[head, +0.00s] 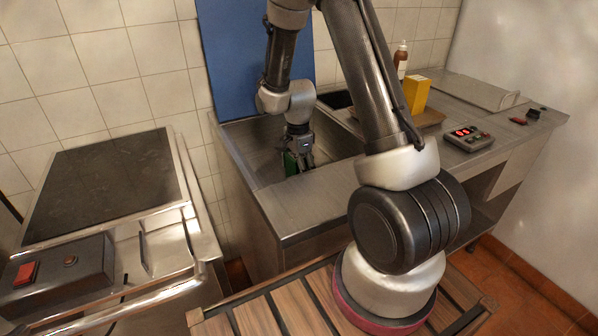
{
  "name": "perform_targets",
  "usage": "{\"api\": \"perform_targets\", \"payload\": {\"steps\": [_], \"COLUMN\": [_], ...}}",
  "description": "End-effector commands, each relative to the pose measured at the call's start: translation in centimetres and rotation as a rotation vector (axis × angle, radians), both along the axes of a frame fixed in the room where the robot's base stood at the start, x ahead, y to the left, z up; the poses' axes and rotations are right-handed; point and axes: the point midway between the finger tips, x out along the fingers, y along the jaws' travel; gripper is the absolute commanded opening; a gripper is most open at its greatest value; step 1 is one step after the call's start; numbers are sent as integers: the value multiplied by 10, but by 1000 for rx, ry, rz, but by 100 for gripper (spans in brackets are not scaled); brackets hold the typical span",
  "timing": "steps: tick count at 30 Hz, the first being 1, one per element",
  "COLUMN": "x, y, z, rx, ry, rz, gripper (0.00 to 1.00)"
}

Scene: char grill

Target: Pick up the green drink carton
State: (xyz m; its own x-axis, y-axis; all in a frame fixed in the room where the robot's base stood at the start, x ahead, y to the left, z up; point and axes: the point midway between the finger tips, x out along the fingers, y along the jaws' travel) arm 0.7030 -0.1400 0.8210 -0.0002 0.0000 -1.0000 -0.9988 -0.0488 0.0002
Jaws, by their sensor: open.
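The green drink carton (290,163) is in the metal sink basin (262,150), mostly hidden behind my gripper. Only a narrow green strip of it shows. My gripper (300,165) points down into the basin, right at the carton, with its fingers open. The view is too small to tell whether the fingers touch the carton or stand on both sides of it.
A blue board (225,60) stands against the tiled wall behind the sink. A yellow box (416,94), a bottle (401,60) and a device with a red display (468,137) are on the counter at right. A grill (105,185) stands at left.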

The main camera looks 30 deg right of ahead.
Motion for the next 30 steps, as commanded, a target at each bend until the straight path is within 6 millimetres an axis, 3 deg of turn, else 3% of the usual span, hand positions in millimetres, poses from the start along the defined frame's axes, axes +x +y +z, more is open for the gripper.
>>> {"api": "perform_targets", "payload": {"steps": [7,15,26,30], "x": [0,0,0,1], "y": [0,0,0,0], "z": [-2,-2,-1,13], "rx": [0,0,0,0], "ry": [0,0,-1,-4], "rz": [0,1,1,1], "gripper": [82,37,36,36]}}
